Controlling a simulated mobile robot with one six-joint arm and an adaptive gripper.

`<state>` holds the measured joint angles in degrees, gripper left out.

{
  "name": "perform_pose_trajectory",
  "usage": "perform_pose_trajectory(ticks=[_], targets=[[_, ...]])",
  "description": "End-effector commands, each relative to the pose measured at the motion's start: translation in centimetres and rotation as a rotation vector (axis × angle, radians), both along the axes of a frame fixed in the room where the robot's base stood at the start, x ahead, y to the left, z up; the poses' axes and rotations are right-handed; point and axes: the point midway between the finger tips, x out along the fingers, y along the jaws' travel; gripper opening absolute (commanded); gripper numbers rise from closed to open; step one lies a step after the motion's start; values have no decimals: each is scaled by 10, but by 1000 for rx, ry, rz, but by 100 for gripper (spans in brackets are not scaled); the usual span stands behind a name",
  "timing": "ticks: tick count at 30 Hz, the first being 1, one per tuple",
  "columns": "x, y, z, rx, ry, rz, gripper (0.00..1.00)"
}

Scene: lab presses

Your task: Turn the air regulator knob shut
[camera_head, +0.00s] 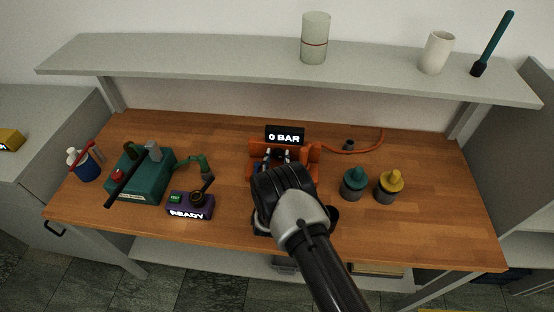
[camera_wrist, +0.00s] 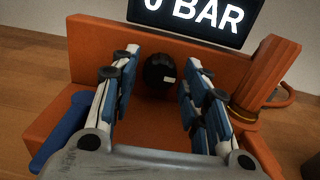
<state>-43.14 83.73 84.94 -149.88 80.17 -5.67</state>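The air regulator is an orange block (camera_wrist: 75,115) with a round black knob (camera_wrist: 158,70) on its upright face. The knob carries a small white mark on its right side. A display above it (camera_wrist: 195,18) reads 0 BAR, and it also shows in the head view (camera_head: 285,136). My gripper (camera_wrist: 158,85) is open, with one blue-padded finger on each side of the knob. Gaps show between pads and knob; whether the tips reach its depth I cannot tell. In the head view my gripper (camera_head: 277,158) is at the orange block (camera_head: 312,160) and the knob is hidden.
A blue bar (camera_wrist: 62,130) lies at the block's left and an orange cylinder (camera_wrist: 265,72) stands at its right. A green press (camera_head: 140,180), a purple READY box (camera_head: 190,206), and teal (camera_head: 354,176) and yellow-topped (camera_head: 391,180) pieces stand on the bench.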

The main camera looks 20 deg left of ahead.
Motion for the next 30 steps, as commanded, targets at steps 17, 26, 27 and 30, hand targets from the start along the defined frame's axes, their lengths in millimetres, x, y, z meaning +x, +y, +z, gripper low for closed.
perform_pose_trajectory(ticks=[17,26,27,30], targets=[[0,0,0,0,0,0,5],[0,0,-2,-61,-14,0,5],[0,0,-2,-81,-18,0,5],[0,0,-2,-142,-34,0,5]])
